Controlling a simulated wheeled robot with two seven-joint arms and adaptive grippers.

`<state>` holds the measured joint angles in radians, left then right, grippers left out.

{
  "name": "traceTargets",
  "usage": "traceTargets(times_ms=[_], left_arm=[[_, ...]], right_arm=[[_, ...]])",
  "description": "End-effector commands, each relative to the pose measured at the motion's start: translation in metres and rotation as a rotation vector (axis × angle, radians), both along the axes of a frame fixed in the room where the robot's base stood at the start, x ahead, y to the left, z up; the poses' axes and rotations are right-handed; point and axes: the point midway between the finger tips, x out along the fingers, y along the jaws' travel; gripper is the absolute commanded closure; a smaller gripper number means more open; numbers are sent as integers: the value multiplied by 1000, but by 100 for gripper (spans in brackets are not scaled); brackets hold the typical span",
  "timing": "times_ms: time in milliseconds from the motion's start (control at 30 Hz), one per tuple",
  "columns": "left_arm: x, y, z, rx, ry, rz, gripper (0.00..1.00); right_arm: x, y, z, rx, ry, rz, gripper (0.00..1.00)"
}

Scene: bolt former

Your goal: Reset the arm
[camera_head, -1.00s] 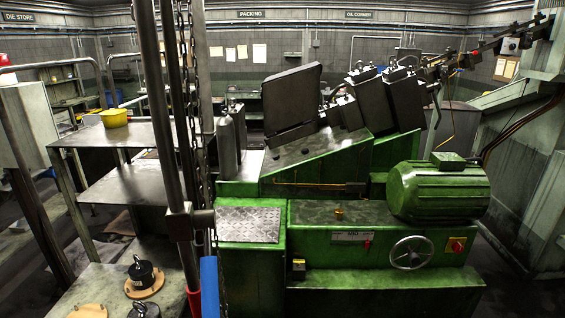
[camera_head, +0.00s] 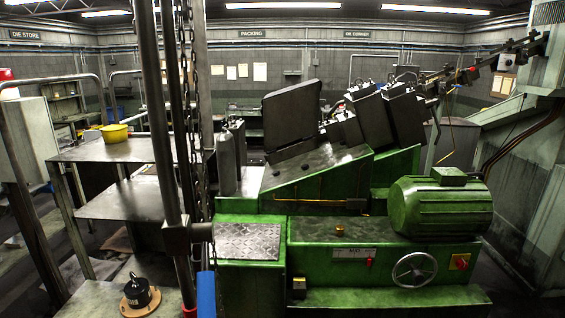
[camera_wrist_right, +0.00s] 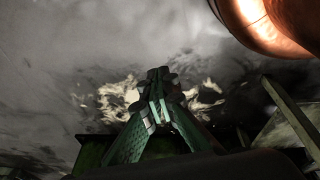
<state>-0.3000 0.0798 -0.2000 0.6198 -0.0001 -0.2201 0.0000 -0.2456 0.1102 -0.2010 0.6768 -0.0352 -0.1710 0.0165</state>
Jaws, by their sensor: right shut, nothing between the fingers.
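My right gripper (camera_wrist_right: 157,100) shows in the right wrist view, its green ribbed fingers drawn together at the tips with nothing between them. Neither of my grippers appears in the head view, and my left gripper is not in any frame. In the head view the green bolt former (camera_head: 340,230) stands in front of me, with its green motor (camera_head: 440,208) at the right and a spoked handwheel (camera_head: 414,269) on its front. I cannot tell from the frames where the right gripper is relative to the machine.
A black weight (camera_head: 138,290) sits on a wooden disc at lower left. A hanging chain (camera_head: 190,120) and upright posts stand before me. A copper-coloured rounded surface (camera_wrist_right: 285,22) is near the right wrist.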

Motion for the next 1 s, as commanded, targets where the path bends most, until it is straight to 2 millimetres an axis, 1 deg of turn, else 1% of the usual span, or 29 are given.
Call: traceTargets(times_ms=[33,100,200,1000], left_arm=[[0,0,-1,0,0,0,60],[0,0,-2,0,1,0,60],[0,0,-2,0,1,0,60],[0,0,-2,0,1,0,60]], right_arm=[[-28,6,-7,8,43,-13,100],[-57,12,-12,14,90,-28,100],[-85,17,-17,20,134,-41,100],[-85,17,-17,20,134,-41,100]])
